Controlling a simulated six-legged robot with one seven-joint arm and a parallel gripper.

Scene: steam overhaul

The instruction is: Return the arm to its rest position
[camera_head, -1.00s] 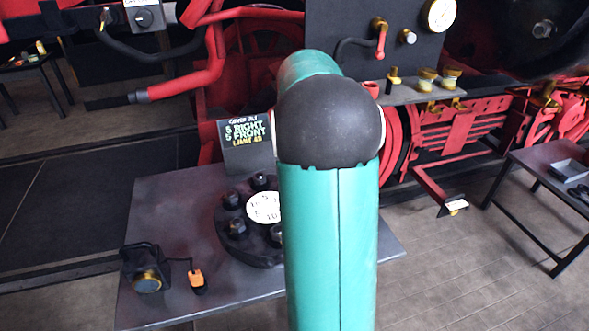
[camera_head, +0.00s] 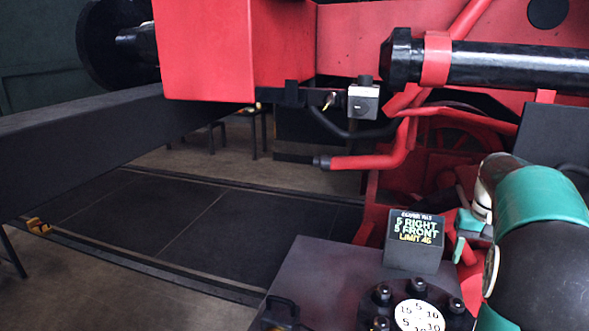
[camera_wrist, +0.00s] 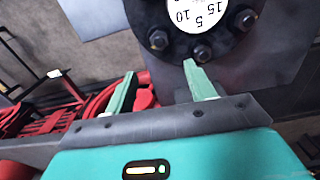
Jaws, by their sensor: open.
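My arm (camera_head: 540,250) is at the right edge of the head view, bent, with its teal and black links partly cut off by the frame. My gripper (camera_wrist: 159,69) shows in the wrist view with its two green fingers apart and nothing between them. Beyond the fingers is a dark round flange with bolts and a white numbered dial (camera_wrist: 196,12). The same dial (camera_head: 419,316) sits on the table in the head view, left of my arm. Part of my wrist and green finger pieces show beside the sign.
A dark sign (camera_head: 415,241) reading "5 RIGHT, 5 FRONT, LIMIT 45" stands on the grey table (camera_head: 320,275). Red locomotive parts and a black cylinder (camera_head: 500,65) fill the upper right. A dark beam (camera_head: 90,135) crosses the left.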

